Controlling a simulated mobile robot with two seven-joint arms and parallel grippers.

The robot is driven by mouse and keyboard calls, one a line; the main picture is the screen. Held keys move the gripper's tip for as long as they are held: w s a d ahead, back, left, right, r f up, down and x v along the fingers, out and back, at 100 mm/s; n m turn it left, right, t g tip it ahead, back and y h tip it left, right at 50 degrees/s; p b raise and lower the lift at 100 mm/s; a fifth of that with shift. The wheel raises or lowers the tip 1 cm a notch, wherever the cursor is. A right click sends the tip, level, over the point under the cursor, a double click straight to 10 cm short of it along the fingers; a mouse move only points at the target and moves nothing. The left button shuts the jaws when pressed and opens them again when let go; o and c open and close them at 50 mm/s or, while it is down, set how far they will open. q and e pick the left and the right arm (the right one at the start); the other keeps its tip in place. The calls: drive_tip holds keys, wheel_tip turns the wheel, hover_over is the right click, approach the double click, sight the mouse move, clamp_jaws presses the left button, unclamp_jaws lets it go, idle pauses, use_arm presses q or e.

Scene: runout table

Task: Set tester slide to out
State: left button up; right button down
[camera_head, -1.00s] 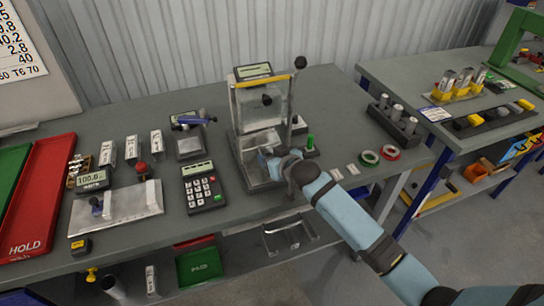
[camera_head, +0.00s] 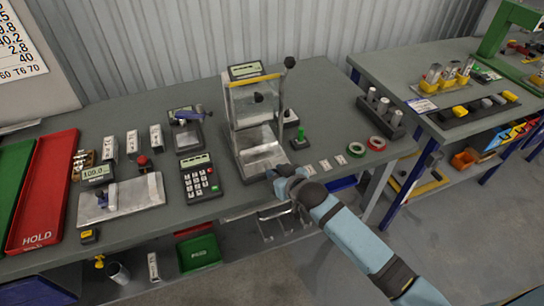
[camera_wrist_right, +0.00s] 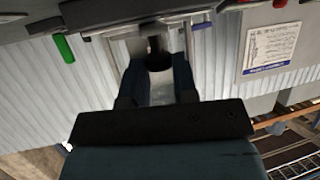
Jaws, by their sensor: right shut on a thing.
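The tester (camera_head: 250,73) stands at the back middle of the bench, with a display on top, a yellow bar and a lever with a black knob. Its bright metal slide (camera_head: 262,158) shows at the base, reaching toward the bench's front edge. My right gripper (camera_head: 273,175) is at the slide's front end, over the front edge of the bench. In the right wrist view the gripper (camera_wrist_right: 158,72) is shut on a dark round knob (camera_wrist_right: 159,56), seemingly the slide's handle. The arm partly hides this contact in the head view. My left gripper is not in view.
A keypad unit (camera_head: 199,180) stands left of the tester. A green button (camera_head: 300,137) stands to its right, with tape rolls (camera_head: 377,143) further right. A red HOLD tray (camera_head: 41,196) lies far left. A second bench (camera_head: 415,78) stands right.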

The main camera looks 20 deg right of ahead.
drive_tip(key=shift+s, duration=0.5)
drive_tip(key=shift+s+f, duration=0.1)
drive_tip(key=shift+f, duration=0.05)
drive_tip(key=c, duration=0.9)
unclamp_jaws()
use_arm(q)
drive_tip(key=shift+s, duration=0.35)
use_arm(e)
drive_tip(key=shift+s, duration=0.1)
use_arm(q)
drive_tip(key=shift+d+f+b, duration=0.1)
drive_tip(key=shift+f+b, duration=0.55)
drive_tip(key=shift+b, duration=0.1)
use_arm(e)
drive_tip(key=v, duration=1.4)
